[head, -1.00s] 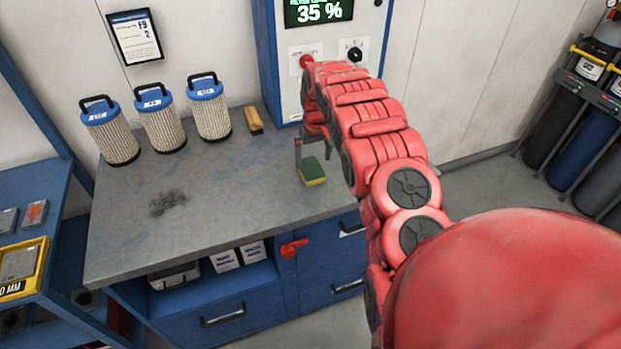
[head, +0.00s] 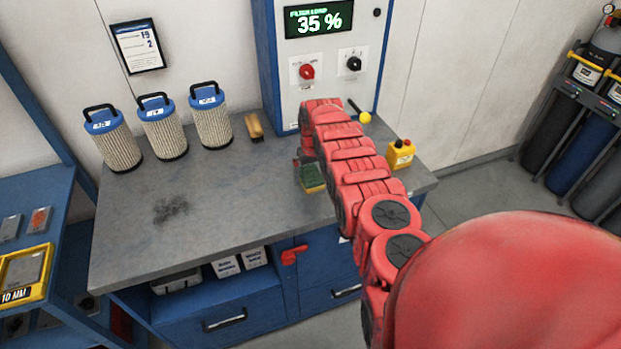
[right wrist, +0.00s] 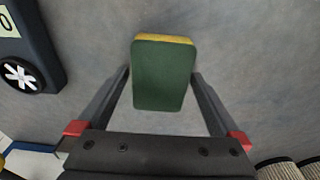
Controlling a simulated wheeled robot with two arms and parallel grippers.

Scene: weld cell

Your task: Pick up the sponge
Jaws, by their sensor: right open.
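The sponge (head: 312,179), with a green top and yellow underside, lies on the grey workbench (head: 230,215). In the head view my right arm partly covers it. In the right wrist view the sponge (right wrist: 163,75) lies beyond and partly between the fingers of my right gripper (right wrist: 160,85). The gripper is open and holds nothing; bench shows on both sides between sponge and fingers. In the head view the right gripper (head: 300,165) is mostly hidden behind its own arm, right at the sponge. My left gripper is not in view.
Filter cartridges (head: 163,127) and a brush (head: 254,127) stand along the back of the bench. A control cabinet (head: 325,60) is behind my arm. The left bench around a dark smudge (head: 171,208) is clear.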

